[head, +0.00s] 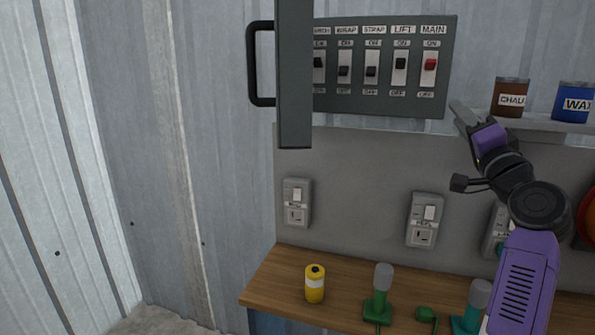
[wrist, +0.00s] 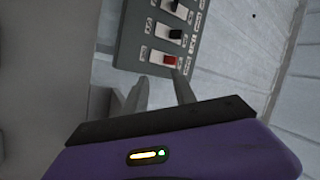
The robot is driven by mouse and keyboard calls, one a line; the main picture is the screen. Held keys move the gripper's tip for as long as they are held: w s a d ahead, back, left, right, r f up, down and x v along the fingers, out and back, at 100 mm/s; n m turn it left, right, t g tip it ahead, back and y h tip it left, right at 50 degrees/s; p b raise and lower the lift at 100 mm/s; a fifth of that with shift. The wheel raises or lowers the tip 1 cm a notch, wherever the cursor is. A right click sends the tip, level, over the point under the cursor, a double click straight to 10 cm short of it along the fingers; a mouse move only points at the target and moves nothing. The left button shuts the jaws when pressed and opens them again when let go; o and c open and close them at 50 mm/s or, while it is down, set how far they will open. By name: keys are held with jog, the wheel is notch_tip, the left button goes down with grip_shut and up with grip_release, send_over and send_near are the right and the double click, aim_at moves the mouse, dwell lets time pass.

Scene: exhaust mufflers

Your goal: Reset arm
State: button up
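My gripper (head: 460,112) is raised at the right in the head view, just below and right of the grey switch panel (head: 383,104). In the wrist view its two fingers stand apart with nothing between them (wrist: 160,90), so it is open and empty. The fingers point toward the panel's red MAIN switch (head: 430,65), which also shows in the wrist view (wrist: 169,60). The red lever sits toward ON. The LIFT lever (head: 400,63) is also up, and the STRAP lever (head: 371,71) is down. My fingers appear apart from the switches.
The panel's door (head: 295,75) stands open at the left, with a black handle (head: 262,65). A shelf right of my gripper holds a brown can (head: 510,98) and a blue can (head: 574,102). Wall outlets (head: 297,203) sit above a wooden bench (head: 268,290) with a yellow can (head: 315,285).

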jog(key=s+a+f+n+g+h, duration=0.1)
jog(key=s+f+n+h, duration=0.15)
jog(key=s+f, duration=0.9)
jog(key=s+a+f+n+h, duration=0.1)
jog(key=s+f+n+h, duration=0.15)
jog(key=s+f, duration=0.85)
jog(key=s+a+f+n+g+y, duration=0.1)
jog(key=s+f, duration=0.5)
jog(key=s, duration=0.6)
jog(key=s+a+f+n+g+y, duration=0.1)
jog(key=s+a+f, duration=0.5)
jog(key=s, duration=0.6)
jog(key=s+a+f+n+g+y, duration=0.2)
jog(key=s+f, duration=0.4)
jog(key=s, duration=0.6)
jog(key=a+n+g+p, duration=0.1)
jog(key=a+g, duration=0.1)
jog(key=shift+a+n+g, duration=0.2)
jog(key=shift+n+g, duration=0.1)
jog(key=shift+g, duration=0.1)
